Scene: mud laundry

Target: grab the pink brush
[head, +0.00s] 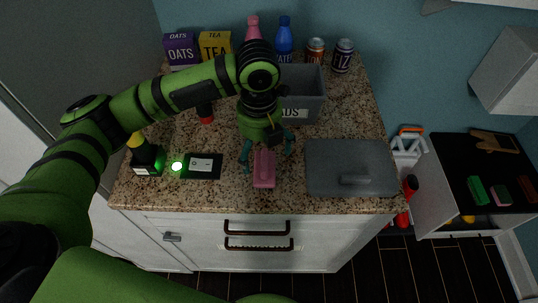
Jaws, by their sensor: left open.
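The pink brush (264,170) lies on the speckled countertop near its front edge, its long side running from back to front. My left gripper (267,160) is above it, pointing down, with its two teal fingers spread to either side of the brush. The fingers look open and not closed on it. I cannot tell how far above the counter the fingertips are. My right gripper is not in view.
Behind are a grey bin (310,95), a tea box (215,45), bottles and cans. A side shelf (455,190) holds more brushes.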

